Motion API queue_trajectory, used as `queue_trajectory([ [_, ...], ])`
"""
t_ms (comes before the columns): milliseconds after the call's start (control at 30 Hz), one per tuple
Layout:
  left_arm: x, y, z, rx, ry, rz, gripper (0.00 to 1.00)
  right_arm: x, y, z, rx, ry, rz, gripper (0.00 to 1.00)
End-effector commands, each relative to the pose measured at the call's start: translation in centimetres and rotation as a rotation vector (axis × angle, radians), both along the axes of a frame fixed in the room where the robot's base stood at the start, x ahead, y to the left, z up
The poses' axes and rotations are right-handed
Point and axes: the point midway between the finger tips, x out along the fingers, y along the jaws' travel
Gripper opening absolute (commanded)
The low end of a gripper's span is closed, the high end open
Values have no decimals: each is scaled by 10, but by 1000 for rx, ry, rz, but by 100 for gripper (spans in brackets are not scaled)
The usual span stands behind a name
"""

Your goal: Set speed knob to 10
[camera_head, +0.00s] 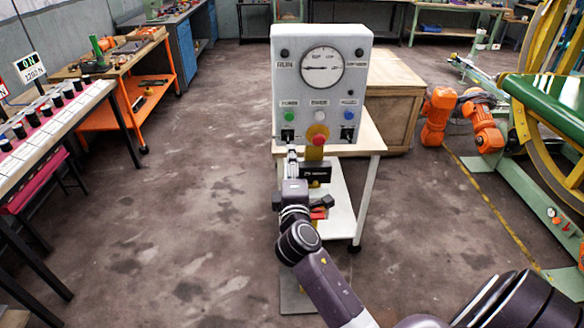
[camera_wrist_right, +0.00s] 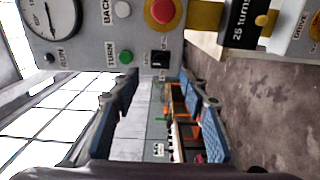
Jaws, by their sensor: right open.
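A grey control panel (camera_head: 345,95) stands upright on a white stand. It has a round dial (camera_head: 322,68), a row of coloured buttons, a red button (camera_head: 318,136) and two small black controls, left (camera_head: 288,135) and right (camera_head: 347,133). I cannot tell which is the speed knob; the labels are too small. My right gripper (camera_head: 291,152) is just below the left black control. In the right wrist view, its open, empty fingers (camera_wrist_right: 160,85) point at the panel, with a black control (camera_wrist_right: 160,58) between and beyond them. Contact cannot be told. My left gripper is out of view.
A yellow post with a black plate (camera_head: 316,172) rises beside my right gripper; the plate reads "25 turns" in the wrist view (camera_wrist_right: 238,22). A wooden crate (camera_head: 392,100) and an orange robot arm (camera_head: 440,112) are to the right. Open floor lies left of the stand.

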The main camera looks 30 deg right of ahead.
Motion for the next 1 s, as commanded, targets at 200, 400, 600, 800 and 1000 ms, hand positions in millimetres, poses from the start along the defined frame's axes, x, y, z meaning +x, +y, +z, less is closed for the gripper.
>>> queue_trajectory([
  [200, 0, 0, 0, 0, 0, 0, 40, -19, 11, 0, 1, 1, -1, 41],
  [400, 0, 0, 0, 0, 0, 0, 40, -21, 12, 0, -1, 1, -1, 41],
  [600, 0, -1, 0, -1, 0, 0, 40, -21, 12, 0, -1, 1, -1, 41],
  [800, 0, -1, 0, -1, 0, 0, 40, -20, 13, -2, 2, 3, 1, 41],
  [1000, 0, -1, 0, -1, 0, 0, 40, -13, 28, -68, 92, 87, 52, 41],
])
